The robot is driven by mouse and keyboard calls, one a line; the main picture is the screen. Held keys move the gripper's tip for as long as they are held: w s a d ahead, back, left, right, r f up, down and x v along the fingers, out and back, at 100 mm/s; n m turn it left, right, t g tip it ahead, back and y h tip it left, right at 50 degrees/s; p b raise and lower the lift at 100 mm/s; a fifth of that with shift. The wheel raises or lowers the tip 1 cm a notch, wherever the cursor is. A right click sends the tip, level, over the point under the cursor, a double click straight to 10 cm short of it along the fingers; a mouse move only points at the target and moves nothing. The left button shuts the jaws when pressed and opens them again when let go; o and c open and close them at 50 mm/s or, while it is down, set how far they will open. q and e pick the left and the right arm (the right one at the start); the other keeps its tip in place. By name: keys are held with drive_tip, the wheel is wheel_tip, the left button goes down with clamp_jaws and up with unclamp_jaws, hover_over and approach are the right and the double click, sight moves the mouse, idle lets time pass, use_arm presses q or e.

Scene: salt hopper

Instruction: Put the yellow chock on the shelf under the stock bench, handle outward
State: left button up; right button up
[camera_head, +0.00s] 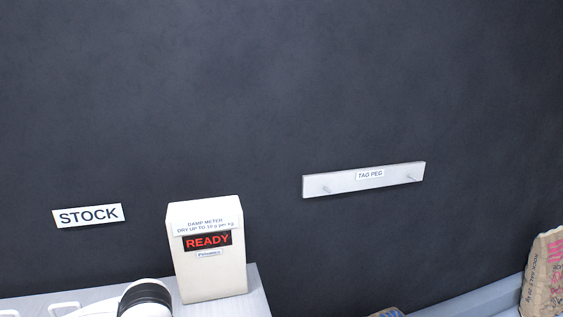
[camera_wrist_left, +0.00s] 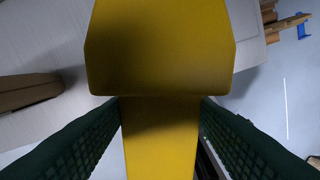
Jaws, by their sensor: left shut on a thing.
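The yellow chock (camera_wrist_left: 160,50) fills the middle of the left wrist view. Its narrower yellow part (camera_wrist_left: 160,135) sits between the two dark ridged fingers of my left gripper (camera_wrist_left: 160,115), which is shut on it. The chock is not visible in the head view. A white and black arm part of mine shows at the bottom of the head view, but neither gripper shows there. The stock bench (camera_head: 259,290) is at the lower left of the head view, below a STOCK sign (camera_head: 88,215). The shelf under it is hidden in the head view.
A damp meter reading READY (camera_head: 208,250) stands on the bench. A tag peg board (camera_head: 364,180) hangs on the dark wall. A paper sack (camera_head: 545,275) stands at far right. The left wrist view shows a brown object (camera_wrist_left: 28,92) at left and a blue item (camera_wrist_left: 303,31) at upper right.

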use_arm(q)
drive_tip(key=shift+s+a+r+n, duration=0.1)
drive_tip(key=shift+s+a+n, duration=0.1)
drive_tip(key=shift+s, duration=0.45)
drive_tip(key=shift+s+a+r+n, duration=0.1)
drive_tip(key=shift+s+a+n, duration=0.1)
drive_tip(key=shift+s, duration=0.4)
drive_tip(key=shift+d+f, duration=0.1)
drive_tip(key=shift+d, duration=0.05)
